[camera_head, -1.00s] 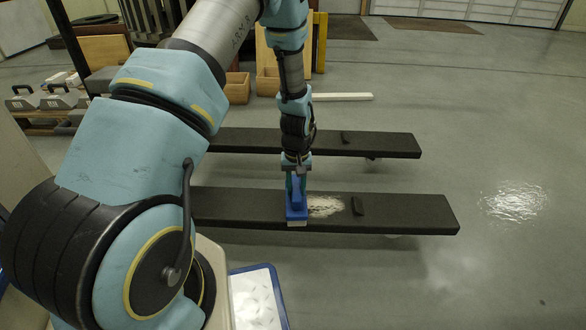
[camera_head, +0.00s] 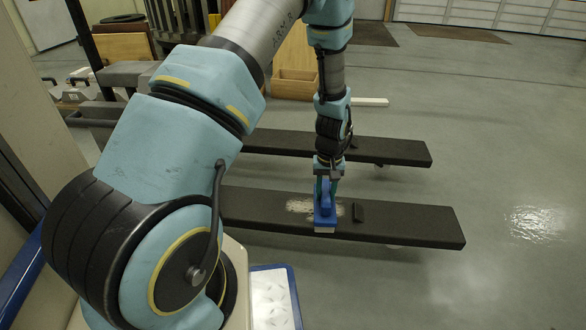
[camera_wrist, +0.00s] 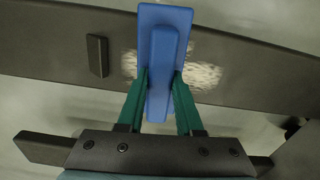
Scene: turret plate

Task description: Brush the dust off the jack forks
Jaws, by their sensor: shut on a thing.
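The two dark jack forks lie level, one behind the other: the near fork (camera_head: 420,224) and the far fork (camera_head: 395,150). A pale dust patch (camera_head: 299,207) lies on top of the near fork; in the wrist view the dust (camera_wrist: 203,76) shows on both sides of the brush. My gripper (camera_head: 325,186) is shut on the handle of a blue brush (camera_head: 325,211), also in the wrist view (camera_wrist: 160,60). The brush is upright over the near fork, its pale bristles (camera_head: 325,229) low at the front edge. Whether they touch the fork is hard to tell.
A small dark block (camera_head: 358,212) sits on the near fork just right of the brush. A blue-edged tray (camera_head: 293,290) with white contents stands at the bottom. Wooden boxes (camera_head: 294,85) stand behind the forks. Open floor lies to the right.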

